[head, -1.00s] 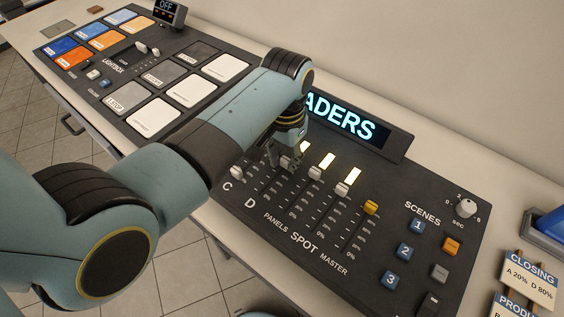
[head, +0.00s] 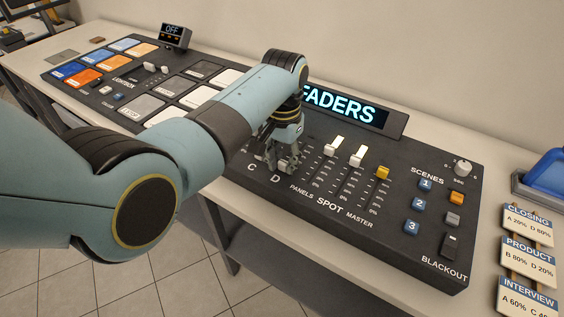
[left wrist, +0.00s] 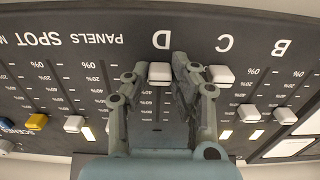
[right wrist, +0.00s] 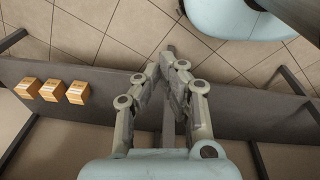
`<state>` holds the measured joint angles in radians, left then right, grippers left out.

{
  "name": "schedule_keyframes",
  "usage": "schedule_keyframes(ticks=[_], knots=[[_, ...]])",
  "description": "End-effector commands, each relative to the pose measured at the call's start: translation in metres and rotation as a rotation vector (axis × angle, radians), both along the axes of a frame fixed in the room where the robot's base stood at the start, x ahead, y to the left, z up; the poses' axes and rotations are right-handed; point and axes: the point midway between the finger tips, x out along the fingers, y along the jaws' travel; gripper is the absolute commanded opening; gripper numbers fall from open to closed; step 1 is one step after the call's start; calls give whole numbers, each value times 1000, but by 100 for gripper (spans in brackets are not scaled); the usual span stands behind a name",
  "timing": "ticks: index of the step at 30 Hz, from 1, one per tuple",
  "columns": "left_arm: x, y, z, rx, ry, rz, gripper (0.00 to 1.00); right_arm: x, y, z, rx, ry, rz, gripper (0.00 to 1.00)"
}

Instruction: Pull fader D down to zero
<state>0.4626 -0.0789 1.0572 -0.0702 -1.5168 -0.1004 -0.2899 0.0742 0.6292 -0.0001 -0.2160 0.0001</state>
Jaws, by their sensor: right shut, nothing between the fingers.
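The faders console (head: 400,205) fills the middle of the head view. My left gripper (head: 282,168) is down on it just above the letter D. In the left wrist view, the pale knob of fader D (left wrist: 160,72) sits at the label end of its slot, about level with the 0% marks. The fingers of my left gripper (left wrist: 158,66) lie on either side of this knob and appear closed on it. My right gripper (right wrist: 168,60) is shut and empty, above the floor and a dark beam.
Knob C (left wrist: 221,74) stands close beside the left gripper, also near 0%. The Panels knob (head: 331,150), Spot knob (head: 357,160) and yellow Master knob (head: 383,172) stand higher. Scene buttons (head: 425,185) and cue cards (head: 527,255) are at right.

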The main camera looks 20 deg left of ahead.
Motion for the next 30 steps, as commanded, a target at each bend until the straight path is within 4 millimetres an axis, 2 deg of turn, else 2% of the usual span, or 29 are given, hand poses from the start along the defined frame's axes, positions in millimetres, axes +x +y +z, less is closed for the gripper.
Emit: schedule_keyframes(ticks=[1,6,11,16,20,30], knots=[[-4,0,-3,0,13,0,26,-1,-1,0,-1,2,0,0],[-3,0,-2,0,9,0,46,-8,-3,-1,-5,14,1,0],[-2,0,-2,0,7,0,46,-19,-6,-1,-7,31,1,0],[-1,0,4,1,4,0,46,-16,-8,-1,-10,26,1,0],[-1,0,25,0,1,0,46,-15,-7,-1,-8,25,1,0],[-2,0,97,1,4,1,46,-14,-5,-1,-6,24,1,0]])
